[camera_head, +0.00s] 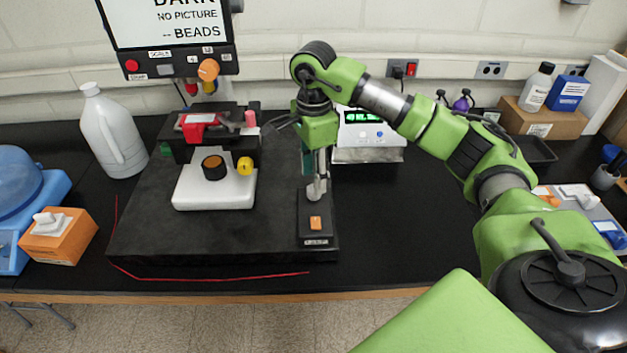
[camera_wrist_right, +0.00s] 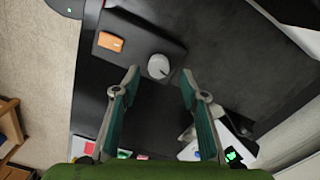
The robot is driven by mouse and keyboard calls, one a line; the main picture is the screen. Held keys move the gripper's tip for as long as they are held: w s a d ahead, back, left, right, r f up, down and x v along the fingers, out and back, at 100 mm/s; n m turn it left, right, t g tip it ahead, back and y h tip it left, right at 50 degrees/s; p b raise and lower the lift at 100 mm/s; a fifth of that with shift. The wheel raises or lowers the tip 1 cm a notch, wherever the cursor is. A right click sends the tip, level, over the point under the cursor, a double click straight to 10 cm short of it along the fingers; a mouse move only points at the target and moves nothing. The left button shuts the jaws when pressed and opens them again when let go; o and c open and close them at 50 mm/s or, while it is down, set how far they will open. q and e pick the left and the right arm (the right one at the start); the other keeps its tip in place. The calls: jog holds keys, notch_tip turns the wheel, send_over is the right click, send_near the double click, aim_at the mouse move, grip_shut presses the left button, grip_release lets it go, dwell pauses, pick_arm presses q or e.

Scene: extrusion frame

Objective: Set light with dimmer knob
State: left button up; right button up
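My right gripper (camera_head: 319,180) points down over the rear part of a small black control box (camera_head: 316,241). The box has an orange switch (camera_head: 315,223) on its front part, and the switch also shows in the wrist view (camera_wrist_right: 110,41). A round pale grey knob (camera_wrist_right: 158,66) with a dark mark sits on the box. In the wrist view my right gripper's fingers (camera_wrist_right: 160,78) are apart, with the knob between and just beyond the tips. I cannot tell whether they touch it. In the head view the gripper largely covers the knob. My left gripper is not in view.
A monitor (camera_head: 168,62) reads "NO PICTURE" and "BEADS". A microscope stand with a white base (camera_head: 214,193) is left of my gripper. A white device with a green display (camera_head: 367,135) stands behind. A white bottle (camera_head: 115,132) is at left. Bench right of the box is clear.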

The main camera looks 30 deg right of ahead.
jog(key=shift+s+f+p, duration=0.2)
jog(key=shift+f+p, duration=0.1)
jog(key=shift+f, duration=1.4)
jog(key=shift+w+f, duration=0.1)
jog(key=c, duration=1.1)
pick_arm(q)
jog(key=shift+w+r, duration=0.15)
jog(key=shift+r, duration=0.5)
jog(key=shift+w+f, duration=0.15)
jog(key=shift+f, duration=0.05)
pick_arm(e)
jog(key=shift+m, duration=0.3)
